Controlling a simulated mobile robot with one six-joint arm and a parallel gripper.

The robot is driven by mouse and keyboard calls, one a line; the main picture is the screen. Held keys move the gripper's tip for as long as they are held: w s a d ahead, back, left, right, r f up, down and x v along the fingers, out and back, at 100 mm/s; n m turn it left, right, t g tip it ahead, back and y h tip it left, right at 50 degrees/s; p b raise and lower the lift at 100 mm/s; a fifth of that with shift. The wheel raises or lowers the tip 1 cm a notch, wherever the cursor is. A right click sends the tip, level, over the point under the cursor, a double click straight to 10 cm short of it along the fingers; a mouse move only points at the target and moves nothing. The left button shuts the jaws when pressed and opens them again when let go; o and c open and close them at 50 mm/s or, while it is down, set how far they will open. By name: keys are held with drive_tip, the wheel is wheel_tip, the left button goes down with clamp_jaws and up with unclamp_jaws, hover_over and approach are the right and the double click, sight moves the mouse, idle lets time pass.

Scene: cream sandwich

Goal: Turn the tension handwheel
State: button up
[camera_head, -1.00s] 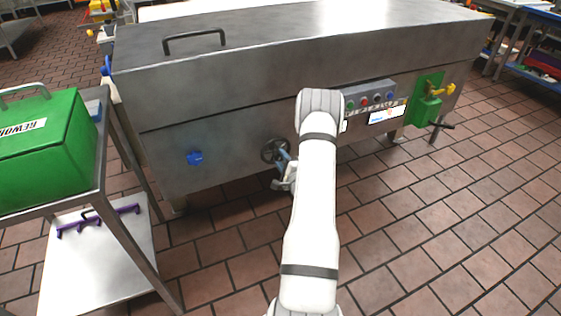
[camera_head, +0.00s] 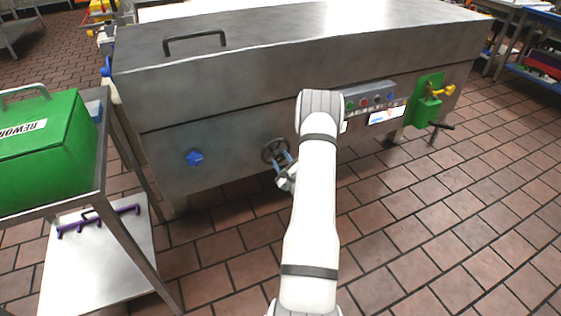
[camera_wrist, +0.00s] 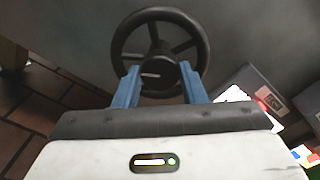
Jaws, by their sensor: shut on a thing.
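The tension handwheel (camera_head: 275,150) is a dark spoked wheel on the front of the steel machine. In the wrist view the handwheel (camera_wrist: 160,22) faces me, with its rim, spokes and round hub showing. My gripper (camera_wrist: 160,76) has its two blue fingers on either side of the hub, reaching over the lower rim. It is shut on the handwheel. In the head view my gripper (camera_head: 283,161) shows at the wheel's lower right, partly hidden by my white arm.
A blue star knob (camera_head: 195,158) is left of the wheel. A button panel (camera_head: 370,97) and a green bracket with a crank (camera_head: 428,100) are to the right. A cart (camera_head: 100,200) with a green box (camera_head: 45,150) stands at left. The tiled floor at right is clear.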

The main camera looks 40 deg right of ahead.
drive_tip(key=shift+w+a, duration=0.1)
drive_tip(key=o, duration=1)
drive_tip(key=p+v, duration=0.1)
drive_tip(key=v, duration=0.7)
drive_tip(key=shift+w, duration=0.1)
